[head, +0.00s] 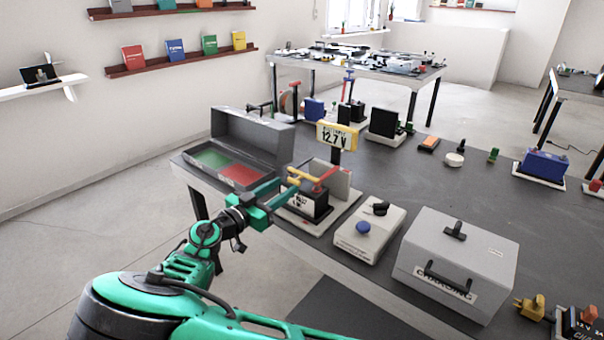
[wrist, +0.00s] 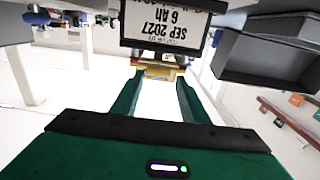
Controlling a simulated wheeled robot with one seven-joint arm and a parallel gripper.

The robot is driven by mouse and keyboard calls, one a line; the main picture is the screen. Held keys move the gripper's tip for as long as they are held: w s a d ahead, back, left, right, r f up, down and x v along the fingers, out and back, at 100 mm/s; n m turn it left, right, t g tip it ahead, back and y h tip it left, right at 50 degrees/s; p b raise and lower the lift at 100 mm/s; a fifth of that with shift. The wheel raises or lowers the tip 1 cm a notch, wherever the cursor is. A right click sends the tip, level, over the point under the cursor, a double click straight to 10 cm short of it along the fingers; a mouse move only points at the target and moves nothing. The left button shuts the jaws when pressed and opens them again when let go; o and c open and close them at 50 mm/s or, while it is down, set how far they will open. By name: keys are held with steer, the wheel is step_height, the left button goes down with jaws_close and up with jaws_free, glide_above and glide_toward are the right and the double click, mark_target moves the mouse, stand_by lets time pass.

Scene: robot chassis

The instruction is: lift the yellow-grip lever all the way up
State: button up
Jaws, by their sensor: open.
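The yellow-grip lever (head: 306,175) is at the black battery (head: 312,203) on the table, beside a red lever (head: 327,174). My gripper (head: 278,193) reaches in from the left, close to the yellow grip. In the wrist view, the yellow grip (wrist: 158,69) lies crosswise at the tips of my two green fingers (wrist: 160,84). The fingers are apart, with a clear gap between them. I cannot tell whether they touch the grip. The battery's label (wrist: 165,25) shows upside down just beyond.
An open grey box (head: 250,130) with green and red compartments stands left of the battery. A yellow meter reading 12.7 V (head: 337,136) stands behind it. A white unit with a blue knob (head: 369,232) and a grey case (head: 455,258) stand to the right.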

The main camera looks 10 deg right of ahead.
steer(key=x, duration=0.9)
steer(key=shift+d, duration=0.2)
steer(key=shift+w, duration=0.1)
jaws_close()
